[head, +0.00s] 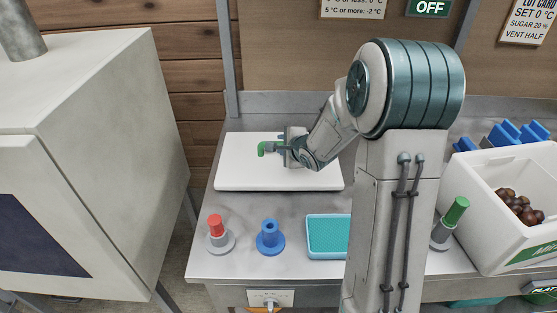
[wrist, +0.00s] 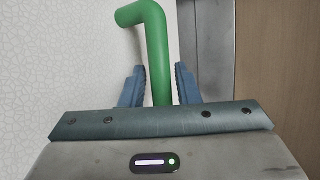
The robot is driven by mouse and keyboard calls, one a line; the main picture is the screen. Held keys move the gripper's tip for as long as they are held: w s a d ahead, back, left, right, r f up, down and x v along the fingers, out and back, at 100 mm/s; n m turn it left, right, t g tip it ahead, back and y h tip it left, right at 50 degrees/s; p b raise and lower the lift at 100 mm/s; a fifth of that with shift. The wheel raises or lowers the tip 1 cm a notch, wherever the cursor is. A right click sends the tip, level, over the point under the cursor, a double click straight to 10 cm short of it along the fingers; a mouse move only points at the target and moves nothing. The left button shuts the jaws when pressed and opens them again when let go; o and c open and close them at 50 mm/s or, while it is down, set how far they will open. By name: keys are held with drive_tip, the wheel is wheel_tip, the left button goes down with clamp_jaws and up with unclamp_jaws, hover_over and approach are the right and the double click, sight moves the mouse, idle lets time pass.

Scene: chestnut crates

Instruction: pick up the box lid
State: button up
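The box lid appears to be the broad flat white slab (head: 235,180) lying on the bench at the back left in the head view. A green bent bar (head: 262,149), like a handle, shows over it; I cannot tell how it joins the slab. My gripper (head: 285,148) is low over the slab, pointing left. In the wrist view the green bar (wrist: 160,55) runs between the two blue fingers of my gripper (wrist: 159,75), with thin gaps on both sides. Its far end bends left over a pale patterned surface (wrist: 60,60).
In front stand a red-topped peg (head: 216,227), a blue peg (head: 269,236) and a teal tray (head: 328,236). A green-topped peg (head: 455,212) and a white crate (head: 488,225) of chestnuts are right. A large pale cabinet (head: 90,110) stands left; a wall is behind.

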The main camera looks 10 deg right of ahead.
clamp_jaws()
drive_tip(key=shift+r, duration=0.1)
